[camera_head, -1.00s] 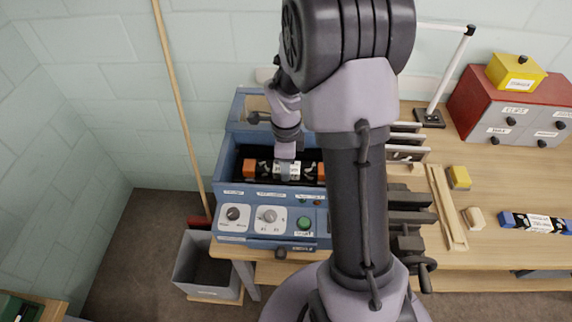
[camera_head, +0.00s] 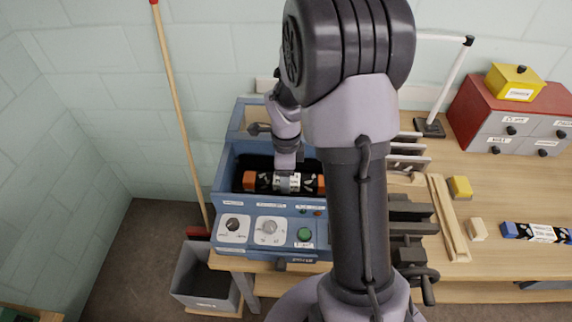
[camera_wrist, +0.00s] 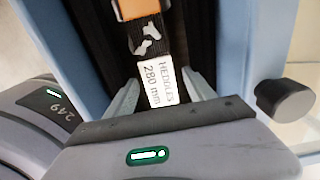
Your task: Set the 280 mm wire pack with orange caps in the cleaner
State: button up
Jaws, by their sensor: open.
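The wire pack (camera_head: 265,181) with orange caps lies across the inside of the blue cleaner (camera_head: 228,158). In the wrist view, the pack's white label (camera_wrist: 156,83) reads 280 mm, and one orange cap (camera_wrist: 136,8) shows at the top. My gripper (camera_head: 287,178) is down in the cleaner at the middle of the pack. In the wrist view, its two fingers (camera_wrist: 160,102) stand apart on either side of the label. Whether they touch the pack I cannot tell. My arm hides the right side of the cleaner in the head view.
The cleaner's front panel has knobs (camera_head: 268,227) and a green button (camera_head: 304,235). A pack with blue caps (camera_head: 537,232) lies at the right of the bench. A grey bin (camera_head: 200,283) stands on the floor, with a broom (camera_head: 178,105) leaning behind it.

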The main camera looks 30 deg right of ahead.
notch_tip(320, 180, up, 17)
jog(key=p, duration=0.5)
jog(key=s+a+f+n+t+y+b, duration=0.1)
jog(key=s+a+n+t+b, duration=0.4)
jog(key=s+a+n+b, duration=0.6)
jog(key=s+a+n+y, duration=0.1)
jog(key=s+a+n, duration=0.4)
jog(key=n, duration=0.4)
jog(key=shift+s+a+t+b, duration=0.2)
jog(key=shift+s+t+b, duration=0.15)
jog(key=shift+s, duration=0.25)
